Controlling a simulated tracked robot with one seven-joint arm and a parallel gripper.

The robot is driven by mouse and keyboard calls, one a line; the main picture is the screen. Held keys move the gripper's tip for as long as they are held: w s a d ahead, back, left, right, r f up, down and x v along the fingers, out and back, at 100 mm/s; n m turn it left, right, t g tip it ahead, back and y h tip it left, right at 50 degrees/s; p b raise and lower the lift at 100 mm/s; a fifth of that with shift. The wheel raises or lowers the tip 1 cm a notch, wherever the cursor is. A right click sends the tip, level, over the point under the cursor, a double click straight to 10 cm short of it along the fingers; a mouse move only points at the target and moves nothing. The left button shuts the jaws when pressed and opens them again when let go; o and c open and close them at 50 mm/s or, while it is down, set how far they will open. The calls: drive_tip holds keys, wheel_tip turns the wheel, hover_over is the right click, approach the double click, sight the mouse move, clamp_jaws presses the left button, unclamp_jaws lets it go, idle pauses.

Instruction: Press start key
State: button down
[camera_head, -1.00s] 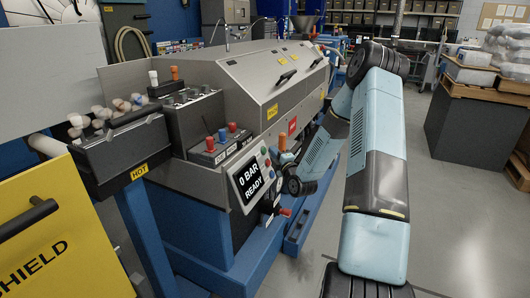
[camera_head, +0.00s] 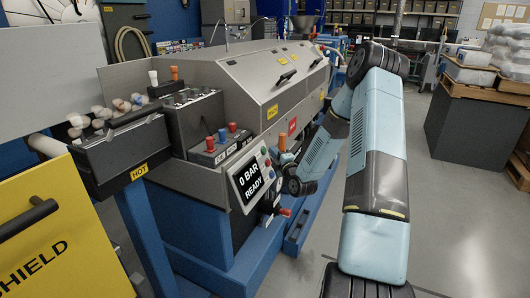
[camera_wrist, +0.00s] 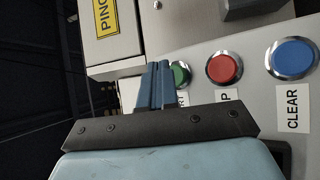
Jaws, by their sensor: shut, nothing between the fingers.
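In the wrist view, the green start key (camera_wrist: 181,74) is a round button in a metal ring. Its label is mostly hidden behind my gripper, with only its last letters showing. My gripper (camera_wrist: 155,70) is shut and empty. Its fingertips appear just left of the green key and overlap its near edge in the picture; I cannot tell whether they touch it. In the head view, the control panel (camera_head: 234,177) carries a screen (camera_head: 252,183) reading "0 BAR READY", with small buttons along its right edge. My fingertips cannot be made out there.
A red button (camera_wrist: 224,68) with a partly hidden label and a blue button (camera_wrist: 292,57) labelled CLEAR sit to the right of the green key. A grey machine housing (camera_head: 245,75) rises behind the panel. A yellow shield panel (camera_head: 60,240) stands at front left.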

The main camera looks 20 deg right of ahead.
drive_tip(key=shift+w+a, duration=0.1)
idle(0.3)
drive_tip(key=shift+w+a, duration=0.15)
drive_tip(key=shift+a, duration=0.05)
drive_tip(key=shift+w+a+f, duration=0.2)
drive_tip(key=shift+w+a, duration=0.05)
drive_tip(key=shift+w, duration=0.05)
idle(1.0)
drive_tip(key=shift+s, duration=0.1)
drive_tip(key=shift+s+d+r, duration=0.3)
drive_tip(key=shift+s+d, duration=0.2)
drive_tip(key=shift+d, duration=0.05)
idle(0.5)
drive_tip(key=s+d, duration=0.1)
drive_tip(key=s+d+r, duration=0.1)
drive_tip(key=s+d, duration=0.1)
drive_tip(key=shift+s+d+r, duration=0.15)
drive_tip(key=shift+d+r, duration=0.05)
drive_tip(key=shift+r, duration=0.15)
idle(0.6)
